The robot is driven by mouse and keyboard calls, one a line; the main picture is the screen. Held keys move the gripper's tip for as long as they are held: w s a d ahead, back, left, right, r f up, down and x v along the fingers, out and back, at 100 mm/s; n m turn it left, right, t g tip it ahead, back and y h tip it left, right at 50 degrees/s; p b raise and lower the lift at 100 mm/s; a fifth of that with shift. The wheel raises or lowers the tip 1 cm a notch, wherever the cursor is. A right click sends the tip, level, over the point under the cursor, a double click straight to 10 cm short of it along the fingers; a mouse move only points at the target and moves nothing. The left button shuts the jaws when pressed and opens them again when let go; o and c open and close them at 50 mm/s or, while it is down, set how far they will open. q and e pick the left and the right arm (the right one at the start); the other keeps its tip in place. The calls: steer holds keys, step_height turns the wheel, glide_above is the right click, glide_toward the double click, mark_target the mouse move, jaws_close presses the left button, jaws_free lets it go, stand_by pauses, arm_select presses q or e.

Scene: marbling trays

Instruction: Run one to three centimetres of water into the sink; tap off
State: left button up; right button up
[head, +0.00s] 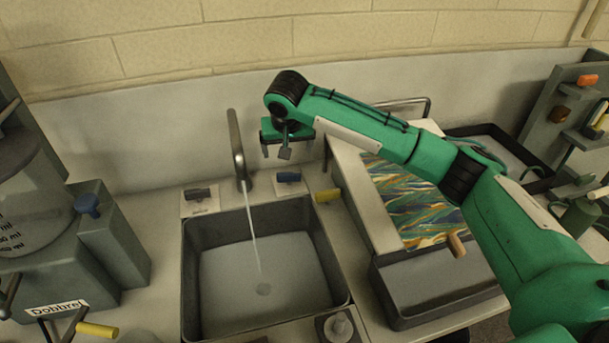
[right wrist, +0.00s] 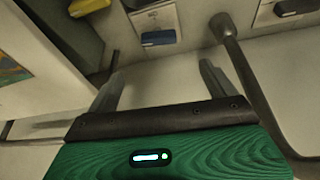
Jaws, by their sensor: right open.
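The grey sink (head: 190,260) is in the middle of the head view. A thin stream of water (head: 252,235) runs from the tap (head: 236,150) into it. A pale grey surface covers its bottom; I cannot tell the water's depth. My right gripper (head: 277,153) is open and empty, above the blue handle, right of the tap.
A grey plug-like knob (head: 339,326) sits at the sink's front right. A yellow-handled thing (head: 328,195) is beside the sink's right rim. A tray with marbled paper (head: 415,200) is further right. A labelled grey box (head: 110,250) and container stand left.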

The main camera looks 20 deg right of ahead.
mark_target(289, 173)
arm_select(q)
steer(key=shift+s+d+r+p, duration=0.1)
steer(key=shift+r+p, duration=0.85)
steer(key=shift+p, duration=0.05)
arm_select(e)
steer(key=shift+m, duration=0.3)
steer(key=x, duration=1.3)
steer(key=shift+d+f, duration=0.1)
steer(key=shift+f, duration=0.35)
